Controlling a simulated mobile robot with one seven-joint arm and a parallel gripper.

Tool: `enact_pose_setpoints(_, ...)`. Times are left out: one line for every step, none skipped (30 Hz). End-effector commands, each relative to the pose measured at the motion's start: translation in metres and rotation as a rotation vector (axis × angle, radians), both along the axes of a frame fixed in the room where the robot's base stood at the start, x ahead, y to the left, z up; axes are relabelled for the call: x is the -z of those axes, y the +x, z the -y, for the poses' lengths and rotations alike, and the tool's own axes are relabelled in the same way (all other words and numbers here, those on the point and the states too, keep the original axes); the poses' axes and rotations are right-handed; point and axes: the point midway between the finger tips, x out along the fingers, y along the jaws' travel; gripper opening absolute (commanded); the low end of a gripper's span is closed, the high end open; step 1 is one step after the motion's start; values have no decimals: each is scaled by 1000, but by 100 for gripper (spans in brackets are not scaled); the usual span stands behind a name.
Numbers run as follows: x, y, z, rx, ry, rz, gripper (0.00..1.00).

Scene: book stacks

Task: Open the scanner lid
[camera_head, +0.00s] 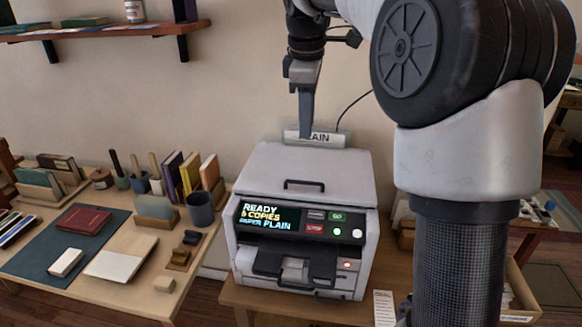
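The scanner (330,166) is a pale grey box machine on a wooden table, in the middle of the head view. Its lid is down flat, with a dark bar handle (304,184) near the front edge. The front panel has a lit display (268,218) reading "READY", "5 COPIES" and "PLAIN", with several buttons beside it. My gripper (306,132) points down at the back of the scanner, behind the handle in the picture. Contact with the lid cannot be told.
A desk at left holds a dark mat (40,240), a red book (84,219), a white notebook (120,259), cups and upright books. A wall shelf (110,30) is at upper left. A cardboard box (524,290) is at lower right. My arm covers much of the right side.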

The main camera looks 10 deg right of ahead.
Motion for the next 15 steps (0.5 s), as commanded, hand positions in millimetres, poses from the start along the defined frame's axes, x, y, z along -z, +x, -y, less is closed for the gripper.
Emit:
enact_pose_setpoints(3, 3, 1, -10, 0, -3, 28)
enact_pose_setpoints(4, 4, 1, -15, 0, -5, 28)
enact_pose_setpoints(6, 5, 1, -19, -1, -7, 28)
enact_pose_setpoints(8, 5, 1, -20, -1, -8, 28)
enact_pose_setpoints(10, 6, 1, -21, -1, -8, 28)
enact_pose_setpoints(15, 7, 2, -20, -1, -8, 28)
enact_pose_setpoints(19, 7, 2, -20, -1, -9, 28)
enact_pose_setpoints(23, 8, 2, -20, -1, -9, 28)
enact_pose_setpoints(31, 9, 3, -20, -1, -9, 28)
enact_pose_setpoints(37, 10, 3, -18, -2, -10, 28)
enact_pose_setpoints(43, 11, 3, -19, -1, -9, 28)
enact_pose_setpoints(52, 12, 4, -18, -2, -10, 28)
enact_pose_setpoints(58, 14, 4, -18, -2, -9, 28)
enact_pose_setpoints(65, 15, 5, -18, -2, -9, 28)
enact_pose_setpoints(74, 16, 5, -18, -2, -10, 28)
